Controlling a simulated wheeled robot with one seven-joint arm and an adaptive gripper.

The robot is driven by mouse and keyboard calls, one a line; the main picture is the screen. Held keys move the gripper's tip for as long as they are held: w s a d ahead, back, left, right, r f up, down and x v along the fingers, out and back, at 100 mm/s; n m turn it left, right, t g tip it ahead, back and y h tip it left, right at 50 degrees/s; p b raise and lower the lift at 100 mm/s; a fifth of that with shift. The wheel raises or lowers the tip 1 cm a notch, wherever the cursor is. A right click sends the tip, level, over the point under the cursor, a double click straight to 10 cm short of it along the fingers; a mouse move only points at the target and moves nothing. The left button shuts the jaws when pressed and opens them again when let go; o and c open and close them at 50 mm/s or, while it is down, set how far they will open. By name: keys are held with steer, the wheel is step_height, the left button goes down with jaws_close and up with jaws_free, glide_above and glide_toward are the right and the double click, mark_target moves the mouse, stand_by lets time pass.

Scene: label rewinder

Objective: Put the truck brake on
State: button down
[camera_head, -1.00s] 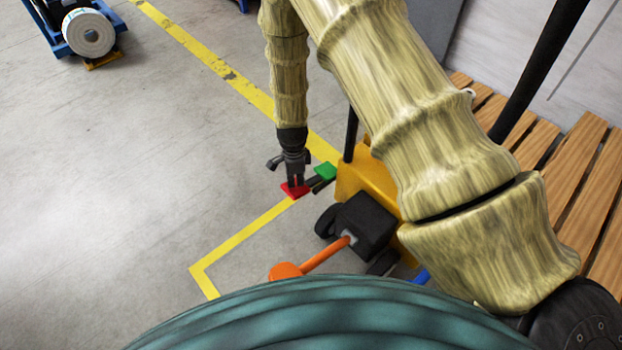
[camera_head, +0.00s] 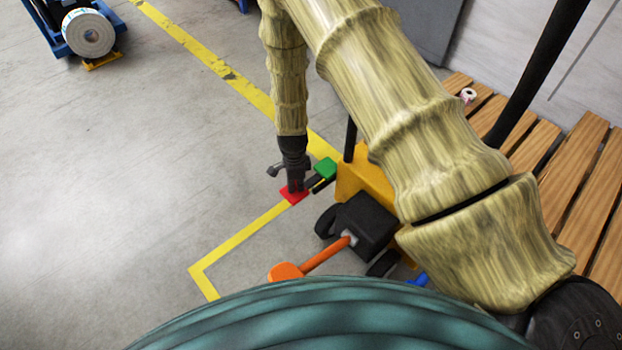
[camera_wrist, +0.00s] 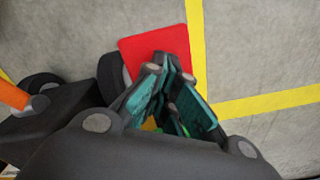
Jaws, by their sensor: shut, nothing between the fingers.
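The truck (camera_head: 362,178) is yellow, with a red pedal (camera_head: 293,197) and a green pedal (camera_head: 326,169) on a dark bar at its side. I take the red pedal as part of the brake; no label is readable. My gripper (camera_head: 295,187) points down, shut and empty, with its fingertips at the red pedal, seemingly touching it. In the wrist view the fingers (camera_wrist: 172,85) overlap the lower edge of the red pedal (camera_wrist: 150,50). A scrap of green shows between the fingers, and the rest of the green pedal is hidden there.
A black block with wheels (camera_head: 362,225) and an orange lever (camera_head: 312,260) stand just in front. A wooden slatted pallet (camera_head: 575,165) lies at the right. A blue stand with a white roll (camera_head: 88,35) is far left. Floor at left is clear.

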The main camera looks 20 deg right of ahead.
steer(key=shift+f, duration=0.35)
step_height(320, 180, up, 9)
steer(key=p, duration=0.7)
steer(key=shift+p, duration=0.3)
stand_by(0.3)
